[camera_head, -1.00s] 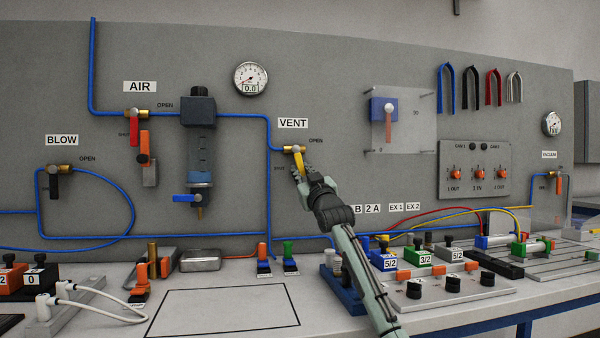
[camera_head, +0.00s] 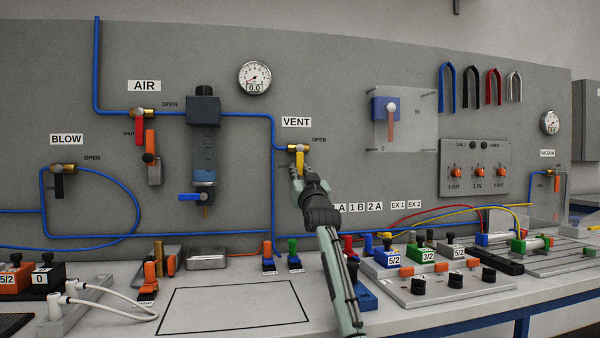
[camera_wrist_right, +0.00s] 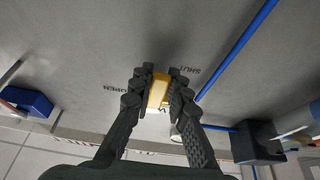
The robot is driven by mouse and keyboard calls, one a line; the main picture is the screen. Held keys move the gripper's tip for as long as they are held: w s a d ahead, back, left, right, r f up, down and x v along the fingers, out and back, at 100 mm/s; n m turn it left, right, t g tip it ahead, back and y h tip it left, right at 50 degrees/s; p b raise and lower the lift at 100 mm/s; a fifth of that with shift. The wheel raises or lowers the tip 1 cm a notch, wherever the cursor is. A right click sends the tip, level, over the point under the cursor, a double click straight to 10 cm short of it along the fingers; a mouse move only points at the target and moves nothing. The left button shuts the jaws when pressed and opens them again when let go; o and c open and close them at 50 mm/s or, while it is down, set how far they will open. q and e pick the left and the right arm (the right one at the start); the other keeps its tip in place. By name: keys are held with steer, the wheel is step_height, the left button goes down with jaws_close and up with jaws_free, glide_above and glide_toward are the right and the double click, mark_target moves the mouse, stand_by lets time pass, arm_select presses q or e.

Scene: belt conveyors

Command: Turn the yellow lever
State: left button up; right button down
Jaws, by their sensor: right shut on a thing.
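The yellow lever (camera_head: 300,160) is on the brass valve under the VENT label on the grey panel. It points almost straight down, below the valve's pale hub. My right gripper (camera_head: 297,172) is at the lever's lower end. In the right wrist view the yellow lever (camera_wrist_right: 159,90) sits between the two dark fingers of my right gripper (camera_wrist_right: 160,92), which are shut on it. The lever's tip is partly hidden by the fingers. My left gripper is not in view.
Blue tubes (camera_head: 273,190) run along the panel beside the VENT valve. A red lever (camera_head: 139,130) and a filter unit (camera_head: 203,150) are to the left. Below, the bench holds valve blocks (camera_head: 388,258) and an outlined clear area (camera_head: 235,308).

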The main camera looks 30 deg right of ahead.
steer(key=c, duration=1.4)
jaws_free()
steer(key=shift+r, duration=0.1)
steer(key=shift+c, duration=0.2)
steer(key=v, duration=1.2)
